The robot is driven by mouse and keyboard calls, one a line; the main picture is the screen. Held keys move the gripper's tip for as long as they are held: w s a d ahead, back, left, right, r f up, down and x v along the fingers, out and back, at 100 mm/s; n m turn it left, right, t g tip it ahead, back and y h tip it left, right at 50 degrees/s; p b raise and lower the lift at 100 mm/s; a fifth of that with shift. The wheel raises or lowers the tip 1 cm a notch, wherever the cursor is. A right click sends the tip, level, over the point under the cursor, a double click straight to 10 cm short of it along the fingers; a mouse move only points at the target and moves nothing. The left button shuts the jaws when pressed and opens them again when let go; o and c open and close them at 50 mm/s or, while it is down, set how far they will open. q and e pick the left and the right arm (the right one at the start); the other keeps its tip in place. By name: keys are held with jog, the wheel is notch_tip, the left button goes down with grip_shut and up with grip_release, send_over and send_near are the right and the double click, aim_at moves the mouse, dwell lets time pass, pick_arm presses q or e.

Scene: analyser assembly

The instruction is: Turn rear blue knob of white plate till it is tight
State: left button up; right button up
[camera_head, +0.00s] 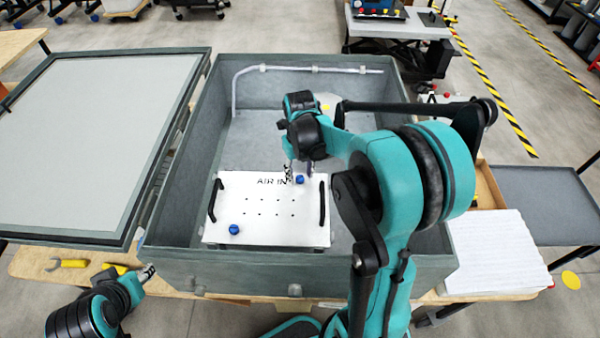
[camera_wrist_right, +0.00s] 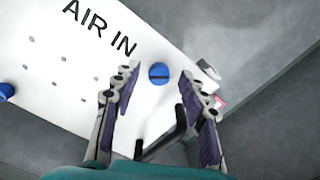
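The white plate (camera_head: 262,226) marked "AIR IN" lies in the grey open box, with a black handle at each side. The rear blue knob (camera_head: 300,180) is at its far right corner. In the right wrist view, this knob (camera_wrist_right: 159,73) shows a dark slot and lies just beyond and between my right fingertips. My right gripper (camera_head: 298,170) is open above the plate, its fingers apart and not touching the knob. The front blue knob (camera_head: 234,229) is at the near left of the plate. My left gripper (camera_head: 147,271) is outside the box at its near left corner; its opening is too small to tell.
The grey box (camera_head: 172,240) has raised walls around the plate. Its open lid (camera_head: 90,130) lies to the left. A yellow-handled tool (camera_head: 72,263) lies on the wooden table at left. A white ribbed block (camera_head: 495,255) is at right. A black handle (camera_wrist_right: 165,135) passes between my right fingers.

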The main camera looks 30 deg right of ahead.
aim_at(300, 177)
notch_tip(300, 177, up, 12)
dwell(0.6)
